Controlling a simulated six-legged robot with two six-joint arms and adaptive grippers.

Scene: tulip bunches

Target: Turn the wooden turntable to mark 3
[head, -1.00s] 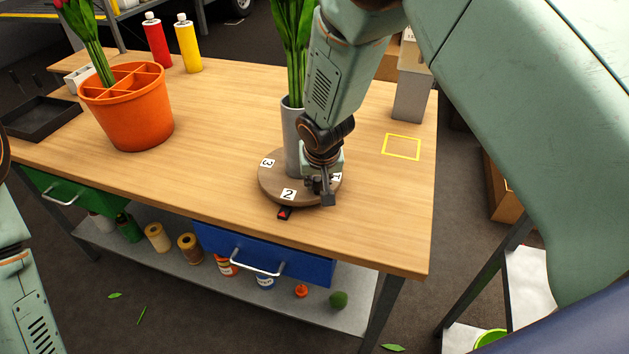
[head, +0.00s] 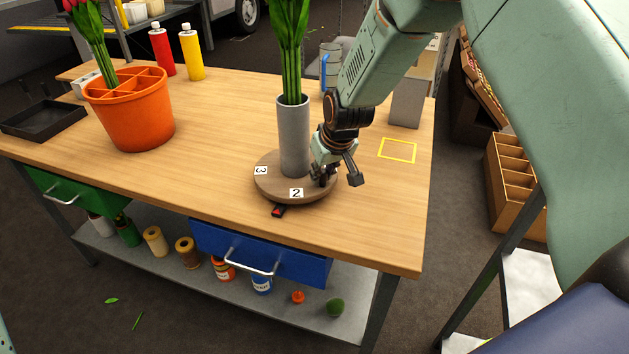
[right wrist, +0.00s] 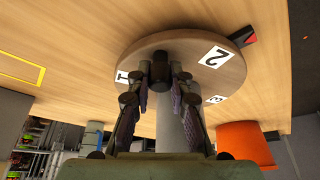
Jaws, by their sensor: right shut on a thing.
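The round wooden turntable (head: 270,186) sits near the table's front edge. Its white labels show 3 (head: 261,170) at the left and 2 (head: 296,193) at the front; label 1 (right wrist: 122,76) shows in the right wrist view. A black and red pointer (head: 279,211) lies at the turntable's front rim, left of label 2 and between 2 and 3. A grey vase (head: 294,140) with tulips stands upright on the turntable. My right gripper (head: 324,178) is shut on a dark knob (right wrist: 160,68) at the turntable's right side. My left gripper is out of view.
An orange divided pot (head: 130,112) and a black tray (head: 42,120) stand at the left. Red (head: 161,50) and yellow (head: 192,52) bottles stand at the back. A grey box (head: 408,100) stands back right, behind a bare yellow square outline (head: 398,150).

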